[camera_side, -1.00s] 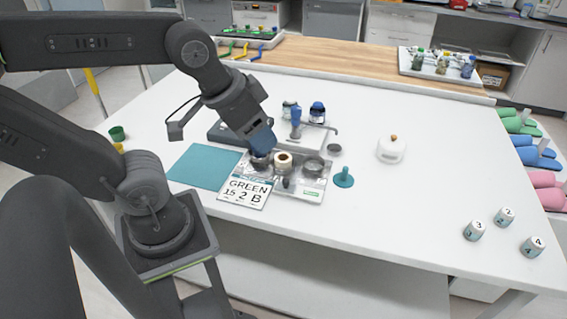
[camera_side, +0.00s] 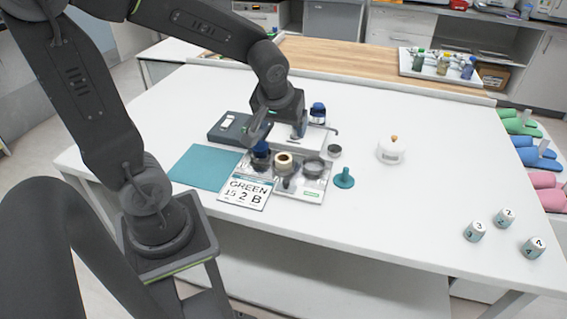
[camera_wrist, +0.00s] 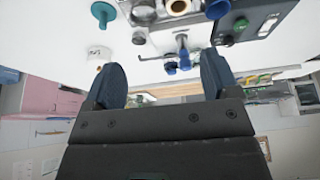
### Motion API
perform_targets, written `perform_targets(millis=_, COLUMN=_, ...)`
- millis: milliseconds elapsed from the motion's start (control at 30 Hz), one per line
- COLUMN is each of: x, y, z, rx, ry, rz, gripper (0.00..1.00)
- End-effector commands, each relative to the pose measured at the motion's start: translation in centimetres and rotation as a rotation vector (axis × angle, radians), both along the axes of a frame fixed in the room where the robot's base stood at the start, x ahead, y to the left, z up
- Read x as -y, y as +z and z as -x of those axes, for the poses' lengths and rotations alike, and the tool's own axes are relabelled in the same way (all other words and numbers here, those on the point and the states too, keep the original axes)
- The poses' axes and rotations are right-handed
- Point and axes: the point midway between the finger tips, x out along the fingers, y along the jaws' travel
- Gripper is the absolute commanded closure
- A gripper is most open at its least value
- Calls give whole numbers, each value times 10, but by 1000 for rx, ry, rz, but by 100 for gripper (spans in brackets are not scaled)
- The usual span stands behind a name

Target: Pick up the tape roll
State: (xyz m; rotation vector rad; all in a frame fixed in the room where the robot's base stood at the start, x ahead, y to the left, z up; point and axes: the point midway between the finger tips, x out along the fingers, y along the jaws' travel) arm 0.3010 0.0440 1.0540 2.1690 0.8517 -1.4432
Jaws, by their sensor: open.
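The tape roll (camera_side: 284,160) is a cream ring with a dark centre, in the middle of a grey tray (camera_side: 312,195) on the white table. In the wrist view, the tape roll (camera_wrist: 178,6) is cut by the top edge. My gripper (camera_wrist: 162,72) is open, with its two dark blue fingers wide apart and nothing between them. In the side view, my gripper's body hangs above and behind the tray, apart from the roll; its fingertips are hard to make out there. A blue-topped item (camera_side: 260,149) sits left of the roll, and a grey round dish (camera_side: 314,166) right of it.
A teal stopper (camera_side: 344,179) and a white lidded pot (camera_side: 391,150) stand right. A device with a spout (camera_side: 318,135) stands behind.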

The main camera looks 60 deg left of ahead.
Motion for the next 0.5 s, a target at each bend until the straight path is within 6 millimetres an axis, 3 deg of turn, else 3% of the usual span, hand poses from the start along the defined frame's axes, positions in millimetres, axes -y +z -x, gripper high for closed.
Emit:
perform_targets(millis=33, x=-12, y=-14, z=-8, rx=-13, ry=73, rz=2, gripper=19)
perform_targets(millis=200, x=-38, y=-43, z=-24, rx=-7, ry=244, rz=5, gripper=19)
perform_targets(millis=500, x=-55, y=-76, z=-33, rx=-6, ry=305, rz=8, gripper=19)
